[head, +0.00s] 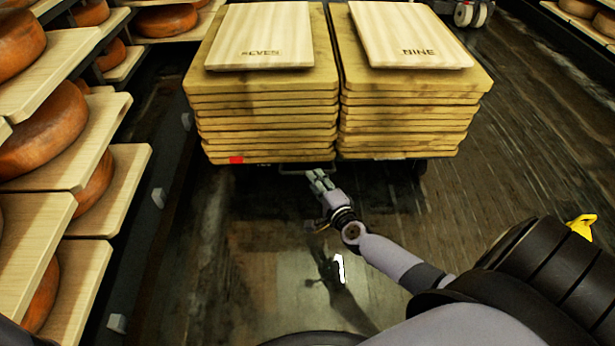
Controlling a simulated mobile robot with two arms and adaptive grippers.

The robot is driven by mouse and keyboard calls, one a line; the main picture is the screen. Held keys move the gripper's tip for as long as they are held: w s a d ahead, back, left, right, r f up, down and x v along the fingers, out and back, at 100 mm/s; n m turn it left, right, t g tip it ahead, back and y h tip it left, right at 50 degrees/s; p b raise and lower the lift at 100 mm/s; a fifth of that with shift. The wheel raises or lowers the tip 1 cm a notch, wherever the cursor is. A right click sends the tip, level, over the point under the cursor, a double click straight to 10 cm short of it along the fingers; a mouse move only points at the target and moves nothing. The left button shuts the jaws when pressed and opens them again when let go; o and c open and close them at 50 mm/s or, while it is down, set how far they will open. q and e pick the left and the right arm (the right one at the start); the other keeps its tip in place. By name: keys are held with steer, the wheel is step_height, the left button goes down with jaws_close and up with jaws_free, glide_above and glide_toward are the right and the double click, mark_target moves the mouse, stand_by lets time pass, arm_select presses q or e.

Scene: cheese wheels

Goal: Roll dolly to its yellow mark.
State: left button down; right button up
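The dolly (420,166) stands ahead, mostly hidden under two side-by-side stacks of wooden boards. The left stack (265,120) has a pale top board marked "SEVEN" (262,30), its lettering partly unclear; the right stack (410,115) has one marked "NINE" (415,35). A dark handle bar (305,172) shows at the dolly's near edge. My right gripper (319,182) is at this bar, fingers pointing to it; whether they close around it is too small to tell. My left gripper is out of view.
Shelves with orange cheese wheels (45,125) run close along the left. A white stroke (340,268) lies on the floor in front of me. A yellow object (582,226) shows at right. Dark plank floor (530,140) is open right of the dolly.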

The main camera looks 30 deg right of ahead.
steer(key=shift+b+x, duration=0.95)
steer(key=shift+x, duration=2.05)
steer(key=shift+c, duration=0.2)
jaws_close()
